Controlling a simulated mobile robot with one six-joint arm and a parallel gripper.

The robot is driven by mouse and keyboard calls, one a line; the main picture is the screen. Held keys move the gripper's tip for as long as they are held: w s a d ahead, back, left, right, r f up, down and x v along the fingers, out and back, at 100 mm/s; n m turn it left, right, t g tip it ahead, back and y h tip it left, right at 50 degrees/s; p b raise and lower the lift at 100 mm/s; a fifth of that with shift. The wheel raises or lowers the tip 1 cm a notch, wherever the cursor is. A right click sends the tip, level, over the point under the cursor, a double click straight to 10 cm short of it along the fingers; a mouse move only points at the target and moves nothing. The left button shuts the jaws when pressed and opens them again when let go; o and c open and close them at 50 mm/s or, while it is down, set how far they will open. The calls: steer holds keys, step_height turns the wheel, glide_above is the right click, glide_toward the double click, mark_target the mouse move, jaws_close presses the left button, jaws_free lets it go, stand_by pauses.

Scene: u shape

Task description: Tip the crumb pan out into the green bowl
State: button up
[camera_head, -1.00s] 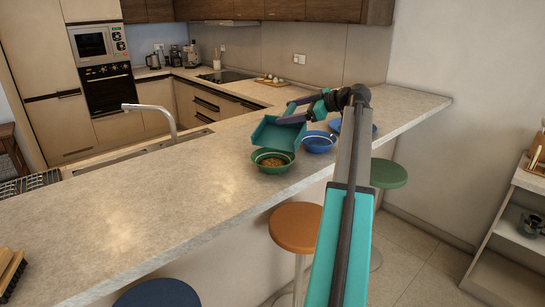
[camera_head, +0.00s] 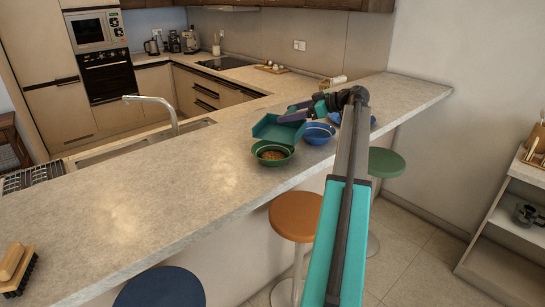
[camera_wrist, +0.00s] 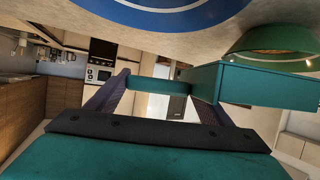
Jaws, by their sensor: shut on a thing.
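The crumb pan (camera_head: 278,131) is a teal, shallow, square-edged tray, just behind and above the green bowl (camera_head: 273,163) in the head view. My gripper (camera_head: 297,113) is shut on the pan's handle, which shows between the purple fingers (camera_wrist: 160,87) in the wrist view. The green bowl stands on the counter with brown crumbs in it. No crumbs show on the visible part of the pan. The wrist view also shows the pan's side (camera_wrist: 265,84) close to the bowl (camera_wrist: 268,40); I cannot tell whether they touch.
A blue bowl (camera_head: 318,136) stands right of the green bowl, near the pan. A blue plate (camera_head: 373,121) is partly hidden behind my arm. A brush (camera_head: 14,270) lies at the counter's left end. The counter (camera_head: 150,210) between is clear. Stools stand below its edge.

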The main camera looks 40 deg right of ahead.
steer(key=shift+d+f, duration=0.1)
steer(key=shift+f, duration=0.15)
stand_by(0.3)
steer(key=d+r, duration=0.1)
steer(key=w+d+r, duration=0.1)
steer(key=d, duration=0.1)
steer(key=d+r, duration=0.1)
steer(key=shift+w+d+b, duration=0.3)
steer(key=shift+w+b, duration=0.05)
steer(key=shift+w, duration=0.05)
stand_by(0.3)
steer(key=shift+s, duration=0.1)
stand_by(0.5)
